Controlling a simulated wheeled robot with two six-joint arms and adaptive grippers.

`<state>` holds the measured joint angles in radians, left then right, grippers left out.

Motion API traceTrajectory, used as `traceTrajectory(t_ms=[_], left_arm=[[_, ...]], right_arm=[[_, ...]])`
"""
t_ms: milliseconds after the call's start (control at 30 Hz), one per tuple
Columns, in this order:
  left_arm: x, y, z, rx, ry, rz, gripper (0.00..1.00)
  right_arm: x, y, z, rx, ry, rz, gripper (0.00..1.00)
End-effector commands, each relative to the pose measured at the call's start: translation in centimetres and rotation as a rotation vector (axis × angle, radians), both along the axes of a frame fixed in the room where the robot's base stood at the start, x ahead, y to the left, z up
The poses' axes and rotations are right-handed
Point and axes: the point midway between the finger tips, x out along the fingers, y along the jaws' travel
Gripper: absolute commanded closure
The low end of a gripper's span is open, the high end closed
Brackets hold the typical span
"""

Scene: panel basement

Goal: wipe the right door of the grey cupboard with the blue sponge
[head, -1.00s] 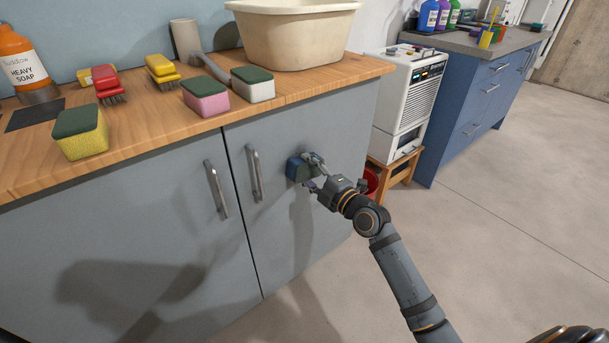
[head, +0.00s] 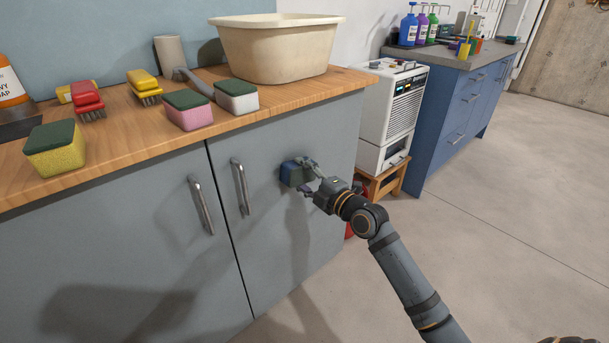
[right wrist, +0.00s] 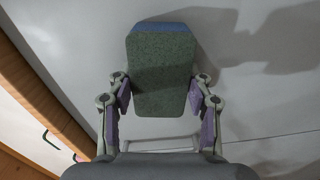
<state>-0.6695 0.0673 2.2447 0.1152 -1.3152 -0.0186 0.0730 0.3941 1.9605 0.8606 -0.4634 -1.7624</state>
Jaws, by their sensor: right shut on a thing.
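The blue sponge (head: 291,174) has a dark green pad side. My right gripper (head: 305,177) is shut on it and holds it at the upper part of the right door (head: 275,235) of the grey cupboard, right of that door's handle (head: 240,187). It seems to touch the door, but the contact face is hidden. In the right wrist view the sponge (right wrist: 162,75) shows its green side with a blue edge at the top, between the two fingers of my gripper (right wrist: 160,95). My left gripper is not in view.
On the wooden worktop (head: 120,150) stand a cream basin (head: 278,50), a pink sponge (head: 188,112), a white sponge (head: 236,98), a yellow sponge (head: 55,155) and brushes. A white appliance (head: 392,105) on a wooden stool (head: 388,180) stands right of the cupboard. The floor at right is clear.

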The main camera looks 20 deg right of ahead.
Motion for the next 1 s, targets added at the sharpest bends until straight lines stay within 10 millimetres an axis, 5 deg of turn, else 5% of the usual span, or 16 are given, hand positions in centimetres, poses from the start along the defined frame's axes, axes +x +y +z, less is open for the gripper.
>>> traceTrajectory(t_ms=[200, 1000], left_arm=[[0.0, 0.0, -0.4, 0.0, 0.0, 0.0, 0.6], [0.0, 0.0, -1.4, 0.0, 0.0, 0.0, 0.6]], right_arm=[[-0.6, 2.3, -0.1, 0.007, 0.001, 0.003, 0.74], [-2.2, 6.2, 0.0, 0.004, 0.002, 0.002, 0.74]])
